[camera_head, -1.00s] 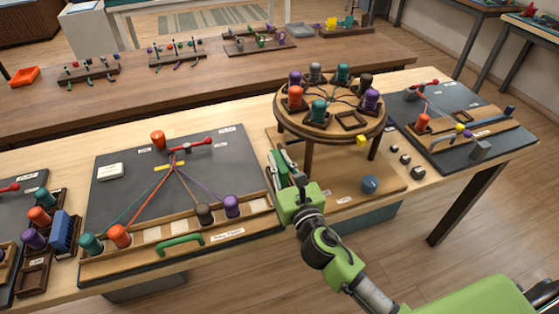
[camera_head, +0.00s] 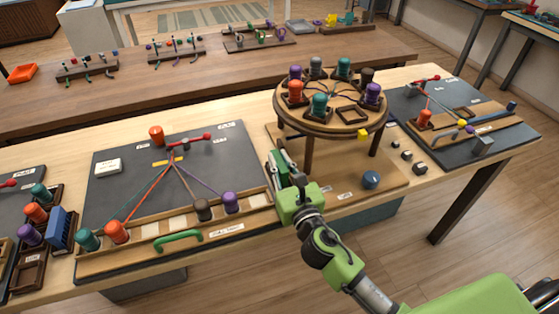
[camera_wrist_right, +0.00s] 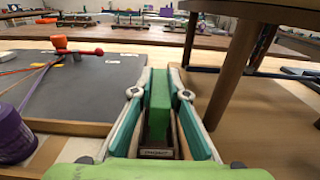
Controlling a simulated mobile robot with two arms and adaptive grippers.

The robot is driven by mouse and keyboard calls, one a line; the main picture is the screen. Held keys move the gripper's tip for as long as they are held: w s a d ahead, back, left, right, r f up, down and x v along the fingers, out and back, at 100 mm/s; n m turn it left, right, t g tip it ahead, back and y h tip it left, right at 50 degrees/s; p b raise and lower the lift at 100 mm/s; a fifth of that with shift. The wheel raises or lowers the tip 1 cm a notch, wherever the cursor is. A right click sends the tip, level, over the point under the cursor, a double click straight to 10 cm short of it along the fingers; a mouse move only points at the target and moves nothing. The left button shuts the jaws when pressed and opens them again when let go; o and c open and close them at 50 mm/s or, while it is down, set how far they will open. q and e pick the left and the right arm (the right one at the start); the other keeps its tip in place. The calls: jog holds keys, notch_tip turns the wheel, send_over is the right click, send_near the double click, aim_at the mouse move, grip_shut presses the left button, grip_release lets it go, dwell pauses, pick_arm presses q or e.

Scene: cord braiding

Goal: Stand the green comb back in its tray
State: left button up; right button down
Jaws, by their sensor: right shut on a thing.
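The green comb (camera_wrist_right: 159,103) is upright between the fingers of my right gripper (camera_head: 281,166), which also shows in the right wrist view (camera_wrist_right: 158,100). The gripper is shut on it, with a finger pad on each side. A small dark tray with a white label (camera_wrist_right: 156,153) lies directly below the comb in the wrist view. The comb's lower end is over or inside this tray; I cannot tell whether it touches the bottom. The gripper is between the dark braiding board and the round stand. My left gripper is not in view.
The round stand (camera_head: 332,113) with several bobbins rises close to the right of the gripper. The dark board (camera_head: 112,195) with cords, bobbins and a green handle (camera_head: 178,239) lies to the left. A blue comb (camera_head: 60,231) stands in a rack at far left.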

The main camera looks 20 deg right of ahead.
aim_at(286, 175)
jog(key=shift+f+b, duration=0.35)
jog(key=shift+f, duration=0.1)
dwell(0.3)
jog(key=c, duration=1.9)
grip_release()
jog(key=shift+s+f, duration=0.1)
jog(key=shift+s, duration=0.05)
jog(key=shift+s+d, duration=0.15)
jog(key=shift+s, duration=3.75)
